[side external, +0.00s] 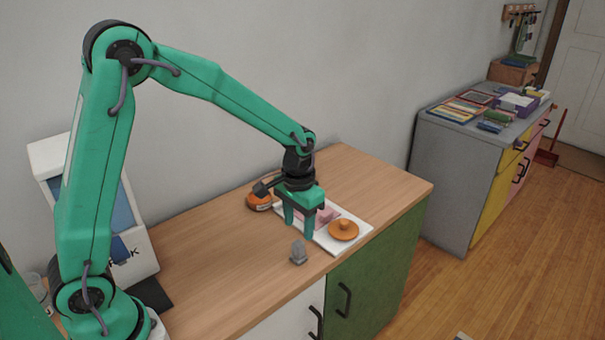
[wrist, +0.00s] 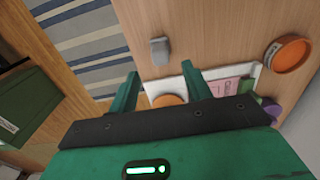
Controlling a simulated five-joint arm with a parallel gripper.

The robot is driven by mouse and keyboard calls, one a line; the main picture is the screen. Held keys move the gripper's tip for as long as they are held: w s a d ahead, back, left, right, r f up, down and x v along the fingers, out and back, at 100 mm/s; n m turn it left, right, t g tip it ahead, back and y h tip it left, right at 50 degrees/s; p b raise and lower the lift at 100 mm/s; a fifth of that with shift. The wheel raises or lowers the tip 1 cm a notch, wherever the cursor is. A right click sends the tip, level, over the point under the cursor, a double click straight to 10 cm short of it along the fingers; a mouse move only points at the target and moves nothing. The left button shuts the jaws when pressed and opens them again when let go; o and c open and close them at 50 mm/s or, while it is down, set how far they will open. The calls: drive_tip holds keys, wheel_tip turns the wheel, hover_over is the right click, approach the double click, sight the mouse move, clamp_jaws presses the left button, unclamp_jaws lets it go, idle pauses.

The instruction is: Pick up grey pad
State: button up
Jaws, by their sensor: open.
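The grey pad (side external: 298,253) is a small grey piece on the wooden counter, near its front edge, apart from the white tray. It also shows in the wrist view (wrist: 159,50), beyond my fingertips and roughly in line with the gap between them. My gripper (side external: 298,230) points down over the left part of the tray, behind and above the pad. Its green fingers are apart with nothing between them, as the wrist view also shows (wrist: 160,72).
The white tray (side external: 365,229) holds an orange knobbed disc (side external: 343,231) and pink pieces (side external: 325,213), close to my fingers. A round orange container (side external: 259,203) stands behind. The counter (side external: 225,255) left of the pad is clear. A white-and-blue machine (side external: 125,225) stands far left.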

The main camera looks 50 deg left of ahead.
sight(298, 242)
drive_tip(key=shift+f, duration=0.1)
drive_tip(key=shift+f, duration=1.2)
drive_tip(key=shift+f, duration=0.1)
drive_tip(key=shift+f, duration=2.5)
drive_tip(key=c, duration=0.9)
drive_tip(key=shift+r, duration=0.1)
